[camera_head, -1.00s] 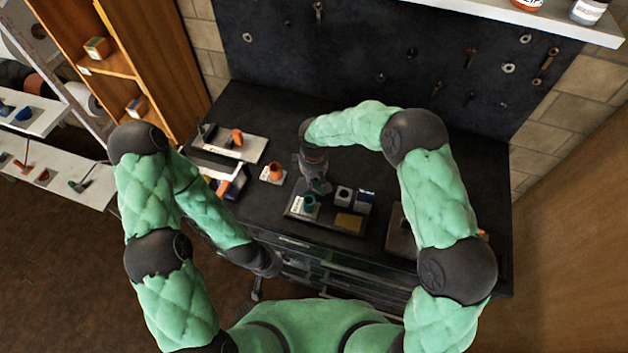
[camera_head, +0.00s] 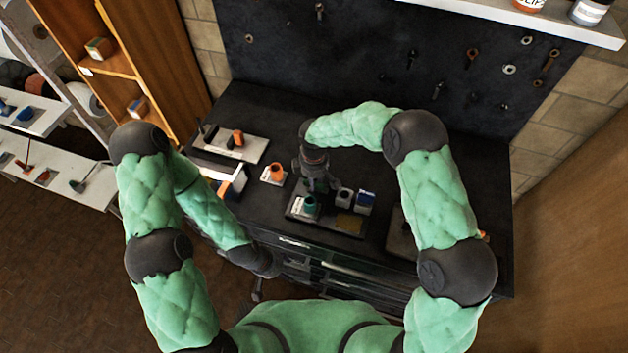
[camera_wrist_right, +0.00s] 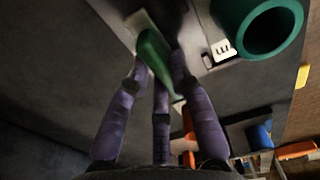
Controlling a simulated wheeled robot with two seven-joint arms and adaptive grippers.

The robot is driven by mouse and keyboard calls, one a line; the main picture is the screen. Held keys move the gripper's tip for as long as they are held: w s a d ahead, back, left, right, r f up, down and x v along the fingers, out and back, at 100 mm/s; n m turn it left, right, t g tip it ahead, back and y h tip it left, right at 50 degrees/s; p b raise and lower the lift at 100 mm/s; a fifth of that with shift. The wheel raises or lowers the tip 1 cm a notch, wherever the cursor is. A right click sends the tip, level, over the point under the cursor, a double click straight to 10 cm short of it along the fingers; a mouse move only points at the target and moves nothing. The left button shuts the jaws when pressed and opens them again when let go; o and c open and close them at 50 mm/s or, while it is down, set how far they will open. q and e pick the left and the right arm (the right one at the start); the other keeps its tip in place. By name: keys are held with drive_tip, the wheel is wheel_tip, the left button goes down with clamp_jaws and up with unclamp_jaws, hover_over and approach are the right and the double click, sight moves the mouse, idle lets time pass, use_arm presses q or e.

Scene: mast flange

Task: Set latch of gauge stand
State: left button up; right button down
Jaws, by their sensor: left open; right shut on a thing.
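The gauge stand, a dark tray (camera_head: 353,231), lies on the black bench in front of me, with a green ring-shaped cup (camera_head: 309,205) at its left. The wrist view shows the cup (camera_wrist_right: 258,25) close up, beside a small letter label. My right gripper (camera_head: 322,187) is low over the stand, behind the cup. In the wrist view its purple fingers (camera_wrist_right: 158,75) are shut around a green lever (camera_wrist_right: 153,52), apparently the latch, on a pale plate. The head view hides the lever behind the gripper. My left gripper (camera_head: 258,290) is open and low, in front of the bench, away from the stand.
Grey and blue-white blocks (camera_head: 364,199) stand on the tray's right. An orange cup (camera_head: 276,173) is left of it. A white tray (camera_head: 250,149) with an orange part is farther back. A dark plate (camera_head: 398,238) lies near my right forearm. The back bench is mostly clear.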

drive_tip(key=c, duration=1.1)
unclamp_jaws()
wheel_tip(320, 180, up, 12)
drive_tip(key=shift+f, duration=0.1)
